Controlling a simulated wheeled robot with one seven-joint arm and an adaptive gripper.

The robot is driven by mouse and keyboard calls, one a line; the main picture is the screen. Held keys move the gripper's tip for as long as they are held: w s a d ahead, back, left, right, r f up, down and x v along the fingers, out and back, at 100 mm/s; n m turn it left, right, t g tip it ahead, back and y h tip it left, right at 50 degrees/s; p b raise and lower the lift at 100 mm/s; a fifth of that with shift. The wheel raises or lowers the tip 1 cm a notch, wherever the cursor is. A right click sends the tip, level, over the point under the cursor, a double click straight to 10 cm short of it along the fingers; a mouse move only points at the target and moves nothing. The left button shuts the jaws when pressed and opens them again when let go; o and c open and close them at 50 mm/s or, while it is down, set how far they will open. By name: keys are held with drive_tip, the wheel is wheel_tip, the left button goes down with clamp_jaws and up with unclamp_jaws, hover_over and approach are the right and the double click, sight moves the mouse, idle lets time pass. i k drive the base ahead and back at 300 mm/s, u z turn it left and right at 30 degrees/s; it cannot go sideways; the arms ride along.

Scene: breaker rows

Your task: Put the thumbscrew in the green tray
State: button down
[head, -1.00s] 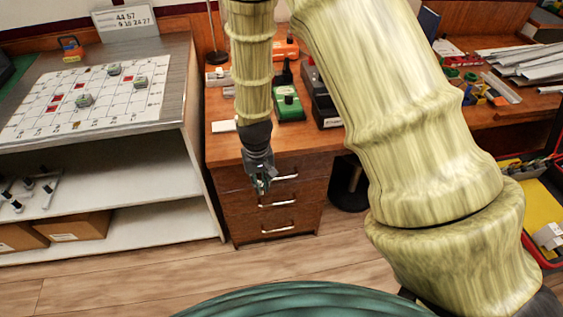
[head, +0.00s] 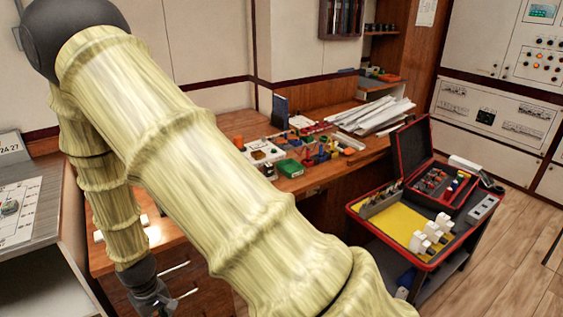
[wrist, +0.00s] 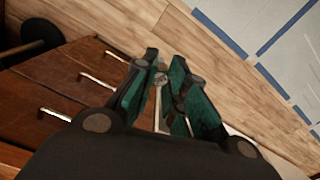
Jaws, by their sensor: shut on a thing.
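My gripper (wrist: 166,88) is shut on a small, slim metal piece with a round head, the thumbscrew (wrist: 158,102), held between the green-padded fingers in the wrist view. In the head view my gripper (head: 158,304) hangs low at the bottom left, in front of the wooden drawers, and is partly cut off by the frame edge. The thumbscrew cannot be made out there. I cannot pick out a green tray for sure; a green block-like object (head: 290,168) lies on the wooden bench, and small coloured bins stand behind it.
The wooden bench (head: 237,124) carries tools and papers (head: 372,116). A red-edged cart (head: 387,243) with a yellow surface and an open case stands at right. A grey-topped table is at left. Wooden floor (head: 510,240) is free at far right. Drawer handles (wrist: 98,79) lie near my gripper.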

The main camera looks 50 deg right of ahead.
sight(287, 168)
drive_tip(key=u, duration=0.85)
drive_tip(key=i, duration=0.9)
drive_tip(key=z, duration=2.35)
drive_tip(key=i, duration=0.2)
drive_tip(key=z, duration=0.1)
